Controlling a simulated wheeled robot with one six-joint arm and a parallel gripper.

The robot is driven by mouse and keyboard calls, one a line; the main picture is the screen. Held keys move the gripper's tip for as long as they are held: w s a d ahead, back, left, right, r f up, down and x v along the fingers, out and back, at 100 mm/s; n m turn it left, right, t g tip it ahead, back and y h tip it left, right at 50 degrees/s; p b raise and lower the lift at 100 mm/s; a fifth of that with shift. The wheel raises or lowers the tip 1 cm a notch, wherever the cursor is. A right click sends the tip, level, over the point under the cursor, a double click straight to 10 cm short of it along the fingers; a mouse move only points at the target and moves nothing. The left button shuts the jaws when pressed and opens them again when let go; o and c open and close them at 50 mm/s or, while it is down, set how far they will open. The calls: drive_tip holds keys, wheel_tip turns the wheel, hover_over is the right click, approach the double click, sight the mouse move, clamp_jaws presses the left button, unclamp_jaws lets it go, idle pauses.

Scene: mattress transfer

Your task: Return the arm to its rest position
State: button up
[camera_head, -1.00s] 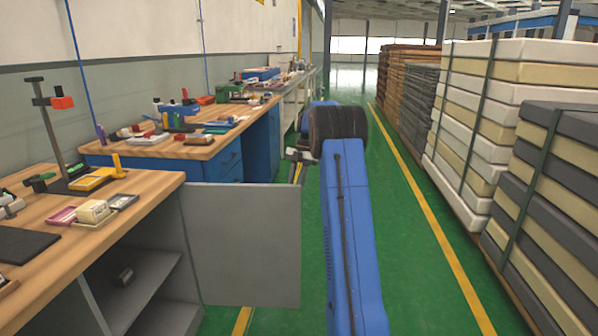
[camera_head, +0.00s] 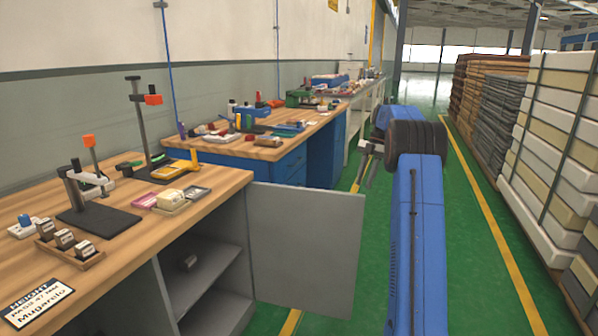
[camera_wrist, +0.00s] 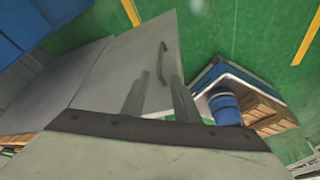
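My blue arm (camera_head: 418,240) reaches forward over the green aisle, with its dark ribbed joint at the far end. My gripper (camera_head: 366,165) shows small beside that joint, partly hidden by it, above the floor past the open cabinet door. In the wrist view my gripper's two grey fingers (camera_wrist: 160,92) stand apart with nothing between them. The grey cabinet door (camera_wrist: 125,65) with its handle lies behind the fingers; I cannot tell how close.
The open grey cabinet door (camera_head: 305,245) juts into the aisle left of my arm. Workbenches with small tools (camera_head: 215,190) line the left wall. Stacked mattresses (camera_head: 560,150) stand on the right. Green floor (camera_head: 468,270) is free between my arm and the stacks.

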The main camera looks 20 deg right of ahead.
drive_tip(key=s+a+r+m+t+h, duration=0.1)
drive_tip(key=s+a+r+m, duration=0.4)
drive_tip(key=a, duration=0.4)
drive_tip(key=s+a+r+m+h, duration=0.1)
drive_tip(key=s+a+r+m, duration=0.1)
drive_tip(key=s+a, duration=0.6)
drive_tip(key=s+a+r+m+t+h, duration=0.1)
drive_tip(key=s+a+r+m, duration=0.4)
drive_tip(key=a, duration=0.4)
drive_tip(key=s+a+f+m+t, duration=0.1)
drive_tip(key=s+a+f+m, duration=0.2)
drive_tip(key=s, duration=0.6)
drive_tip(key=s+a+f+m+t+h, duration=0.1)
drive_tip(key=s+a+f+m, duration=0.2)
drive_tip(key=s, duration=0.7)
drive_tip(key=s+a+f+m+t, duration=0.2)
drive_tip(key=s+a+f+m, duration=0.1)
drive_tip(key=s+a+f, duration=0.2)
drive_tip(key=shift+s+a+f+m, duration=0.35)
drive_tip(key=shift+s+f, duration=1)
drive_tip(key=shift+s, duration=0.95)
